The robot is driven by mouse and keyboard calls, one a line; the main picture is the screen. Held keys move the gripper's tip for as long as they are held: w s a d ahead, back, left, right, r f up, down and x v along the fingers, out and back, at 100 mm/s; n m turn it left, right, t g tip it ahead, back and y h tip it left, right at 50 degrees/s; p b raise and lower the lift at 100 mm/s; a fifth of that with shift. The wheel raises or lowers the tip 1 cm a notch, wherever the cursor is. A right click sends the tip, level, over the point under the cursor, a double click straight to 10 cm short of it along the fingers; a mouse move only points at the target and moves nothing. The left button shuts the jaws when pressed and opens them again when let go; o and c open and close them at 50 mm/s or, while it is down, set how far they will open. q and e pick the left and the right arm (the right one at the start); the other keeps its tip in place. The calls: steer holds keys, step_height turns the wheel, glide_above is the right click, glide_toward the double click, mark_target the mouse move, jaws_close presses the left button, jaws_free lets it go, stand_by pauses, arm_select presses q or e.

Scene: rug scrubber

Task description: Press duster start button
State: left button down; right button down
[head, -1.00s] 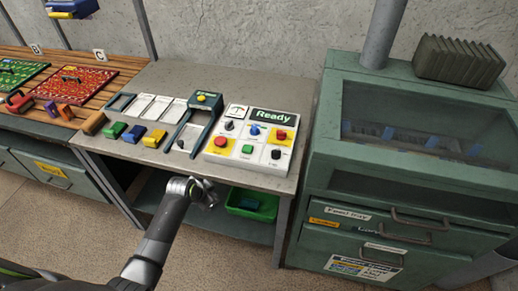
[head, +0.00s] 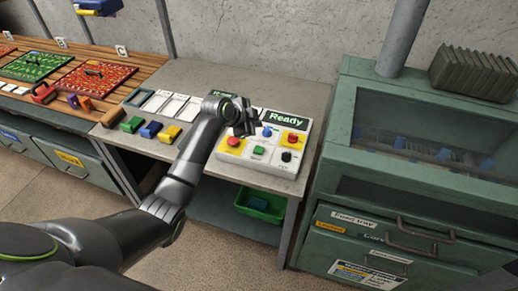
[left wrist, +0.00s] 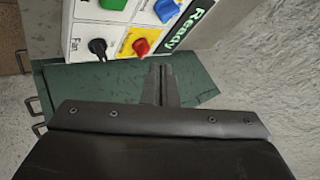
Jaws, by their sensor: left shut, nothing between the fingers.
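The white control panel (head: 271,168) sits on the grey bench, with a "Ready" display (head: 287,118) at its back right. It carries a red button on yellow at left (head: 233,142), a green button (head: 258,150), a blue knob (head: 267,131), a red control on yellow at right (head: 291,139) and a black knob (head: 286,156). No duster label is readable. My left gripper (head: 246,126) is shut and empty, apparently above the panel's back left, hiding controls there. In the left wrist view its fingertips (left wrist: 158,70) lie below the right red control (left wrist: 141,46) and black "Fan" knob (left wrist: 97,47). My right gripper is out of view.
Green, blue and yellow blocks (head: 151,129) lie left of the panel by white trays (head: 173,106). A green cabinet (head: 335,157) stands to the right. A green bin (head: 258,204) sits on the shelf below.

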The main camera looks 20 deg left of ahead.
mark_target(256, 151)
arm_select(q)
steer(key=shift+f, duration=0.15)
step_height(256, 151, down, 8)
steer(key=b, duration=0.7)
steer(key=shift+f, duration=0.3)
stand_by(1.6)
steer(key=shift+f+b, duration=0.35)
steer(key=shift+f, duration=0.05)
steer(key=shift+f+b, duration=0.35)
steer(key=shift+f, duration=0.2)
stand_by(0.6)
stand_by(0.3)
steer(key=shift+r+p, duration=0.9)
steer(key=shift+r, duration=0.05)
steer(key=shift+r, duration=0.1)
